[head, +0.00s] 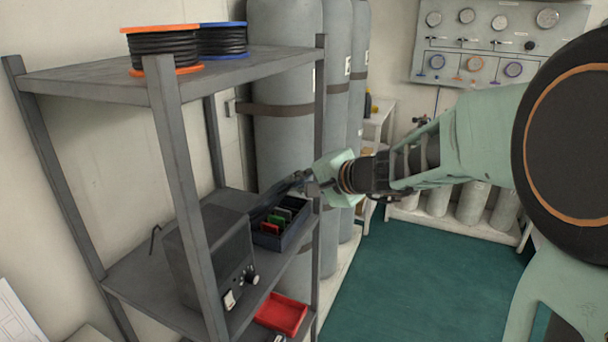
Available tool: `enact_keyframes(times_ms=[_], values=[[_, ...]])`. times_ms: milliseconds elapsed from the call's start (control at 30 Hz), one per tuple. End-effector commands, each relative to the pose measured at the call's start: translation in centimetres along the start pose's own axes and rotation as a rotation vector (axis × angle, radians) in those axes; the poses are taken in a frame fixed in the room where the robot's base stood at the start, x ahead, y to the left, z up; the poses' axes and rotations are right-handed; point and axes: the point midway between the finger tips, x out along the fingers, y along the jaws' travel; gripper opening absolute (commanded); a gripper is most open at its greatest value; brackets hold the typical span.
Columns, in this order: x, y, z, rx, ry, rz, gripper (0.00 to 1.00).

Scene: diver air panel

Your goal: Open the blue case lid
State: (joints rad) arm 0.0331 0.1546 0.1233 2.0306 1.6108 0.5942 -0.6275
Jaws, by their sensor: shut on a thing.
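The dark blue case (283,240) stands on the middle shelf, right of a grey box. It is at least partly open: green and red pieces (279,218) show inside. A dark lid (262,211) is raised at its back left; its exact angle is hard to tell. My gripper (293,186) reaches in from the right, above the case. Its dark fingers are shut on the lid, though the contact is small and dark in the head view.
A grey box with knobs (215,255) stands left of the case. A red tray (282,314) is on the shelf below. Shelf posts (320,150) and tall grey cylinders (285,120) stand close to my gripper. Cable spools (163,50) sit on top. The green floor (410,285) is clear.

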Motion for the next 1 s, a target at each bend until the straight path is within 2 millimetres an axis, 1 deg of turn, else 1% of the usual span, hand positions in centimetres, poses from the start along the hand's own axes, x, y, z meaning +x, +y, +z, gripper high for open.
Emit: enact_keyframes(times_ms=[33,467,767,1000], values=[[-0.2,-1.3,-0.1,-0.012,-0.001,0.021,0.0],[1.0,-3.8,0.5,-0.094,-0.001,0.209,0.0],[2.2,-5.4,1.0,-0.087,-0.002,0.207,0.0],[4.3,-7.7,1.9,-0.09,-0.002,0.205,0.0]])
